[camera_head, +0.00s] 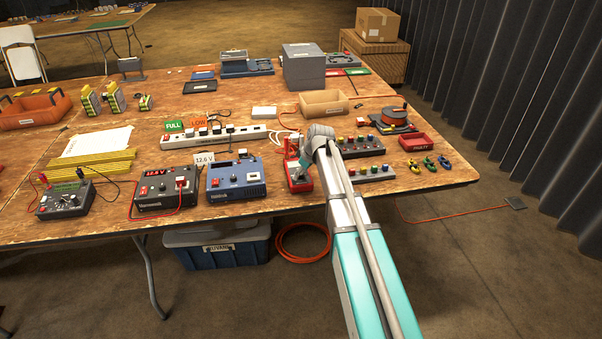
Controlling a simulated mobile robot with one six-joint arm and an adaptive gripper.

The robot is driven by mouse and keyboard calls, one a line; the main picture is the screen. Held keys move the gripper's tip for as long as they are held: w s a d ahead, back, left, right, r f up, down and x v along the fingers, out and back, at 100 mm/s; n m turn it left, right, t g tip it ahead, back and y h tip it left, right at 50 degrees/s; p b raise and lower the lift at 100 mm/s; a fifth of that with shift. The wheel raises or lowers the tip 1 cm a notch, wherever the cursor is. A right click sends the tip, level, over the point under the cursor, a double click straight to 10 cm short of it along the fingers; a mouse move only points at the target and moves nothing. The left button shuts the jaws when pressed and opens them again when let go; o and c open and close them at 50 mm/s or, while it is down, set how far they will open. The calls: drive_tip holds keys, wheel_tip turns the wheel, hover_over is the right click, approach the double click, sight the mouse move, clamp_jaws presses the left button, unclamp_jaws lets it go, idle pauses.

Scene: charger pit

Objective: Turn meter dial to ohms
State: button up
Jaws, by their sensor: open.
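The meter (65,201) is a dark box with a light dial on its face, at the front left of the wooden table. Red and black leads run from it. Its dial is too small for me to read the setting. My gripper (303,168) is far to the right of the meter, low over a small red device (299,184) near the table's front edge. It is open, and I cannot tell whether it touches the red device. My arm comes in from the lower right and hides part of the table there.
A black-and-red charger (165,199) and a blue charger (236,188) stand between the meter and my gripper. Yellow strips (92,164) lie behind the meter. A white power strip (212,138) is behind the chargers. A blue bin (222,252) sits under the table.

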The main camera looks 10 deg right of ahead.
clamp_jaws()
drive_tip(key=shift+m, duration=0.4)
drive_tip(key=m+h, duration=0.1)
drive_tip(key=m, duration=0.1)
drive_tip(key=m+t+h, duration=0.1)
drive_tip(key=m, duration=0.2)
drive_tip(key=shift+s+a, duration=0.1)
drive_tip(key=m+h, duration=0.1)
drive_tip(key=m, duration=0.2)
drive_tip(key=m+h, duration=0.1)
drive_tip(key=m, duration=0.1)
drive_tip(key=shift+a+m, duration=0.15)
drive_tip(key=shift+m, duration=0.25)
drive_tip(key=m+h, duration=0.1)
drive_tip(key=m, duration=0.2)
drive_tip(key=m+g+h, duration=0.1)
drive_tip(key=m, duration=0.2)
drive_tip(key=shift+a, duration=0.1)
drive_tip(key=m, duration=0.2)
drive_tip(key=m+g+h, duration=0.1)
drive_tip(key=m, duration=0.1)
drive_tip(key=m+g, duration=0.1)
drive_tip(key=m, duration=0.1)
drive_tip(key=shift+w, duration=0.25)
drive_tip(key=shift+m, duration=0.3)
